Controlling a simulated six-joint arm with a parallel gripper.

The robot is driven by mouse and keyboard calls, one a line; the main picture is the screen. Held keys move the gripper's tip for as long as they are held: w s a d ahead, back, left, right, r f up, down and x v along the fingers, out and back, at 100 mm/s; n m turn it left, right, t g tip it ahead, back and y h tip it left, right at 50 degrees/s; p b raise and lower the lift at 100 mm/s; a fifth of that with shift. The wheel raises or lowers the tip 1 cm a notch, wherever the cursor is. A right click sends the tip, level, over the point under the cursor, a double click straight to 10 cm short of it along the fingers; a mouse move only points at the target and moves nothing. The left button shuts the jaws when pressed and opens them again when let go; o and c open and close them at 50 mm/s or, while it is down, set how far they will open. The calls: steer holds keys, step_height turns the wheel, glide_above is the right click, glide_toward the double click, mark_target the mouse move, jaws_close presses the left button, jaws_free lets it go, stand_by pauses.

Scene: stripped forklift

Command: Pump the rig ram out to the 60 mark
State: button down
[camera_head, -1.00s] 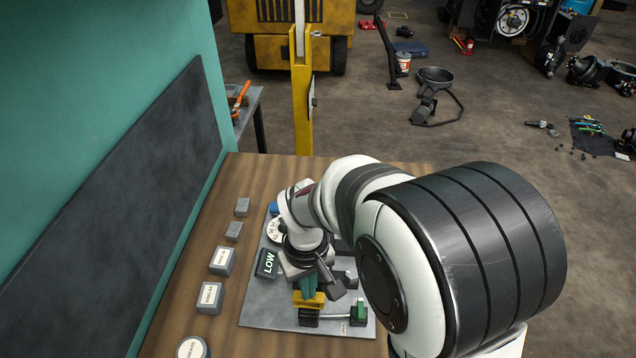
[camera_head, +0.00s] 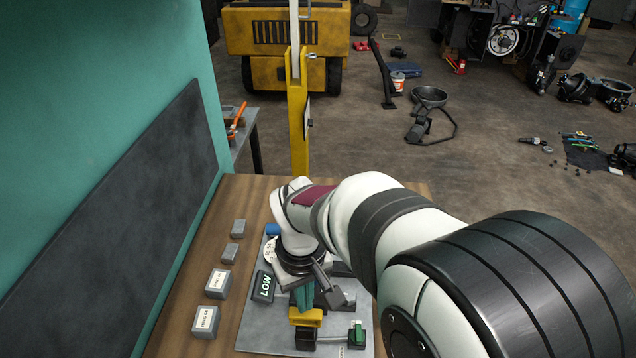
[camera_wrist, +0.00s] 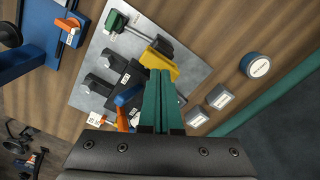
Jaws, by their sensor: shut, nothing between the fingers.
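The rig is a grey plate (camera_head: 258,330) on the wooden bench, with black blocks, a yellow bracket (camera_head: 306,317) and a green-handled fitting (camera_head: 357,333) on a rod. A black "LOW" sign (camera_head: 263,286) stands at its left. A white dial (camera_head: 269,250) is mostly hidden behind my wrist. My gripper (camera_head: 305,297) has teal fingers, shut and empty, just beside the yellow bracket. In the wrist view the fingertips (camera_wrist: 160,74) overlap the bracket (camera_wrist: 160,65); I cannot tell if they touch. A blue part (camera_wrist: 129,96) lies left of the fingers. I cannot make out the ram scale or a 60 mark.
Grey labelled blocks (camera_head: 206,321) line the bench left of the plate. A teal wall with a dark panel (camera_head: 110,225) bounds the left side. A yellow post (camera_head: 299,120) stands beyond the bench. In the wrist view a blue frame with an orange tag (camera_wrist: 70,27) is at upper left.

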steer(key=shift+f, duration=0.1)
stand_by(2.0)
stand_by(0.3)
steer(key=shift+f, duration=2.45)
steer(key=shift+r, duration=2.6)
steer(key=shift+f, duration=0.1)
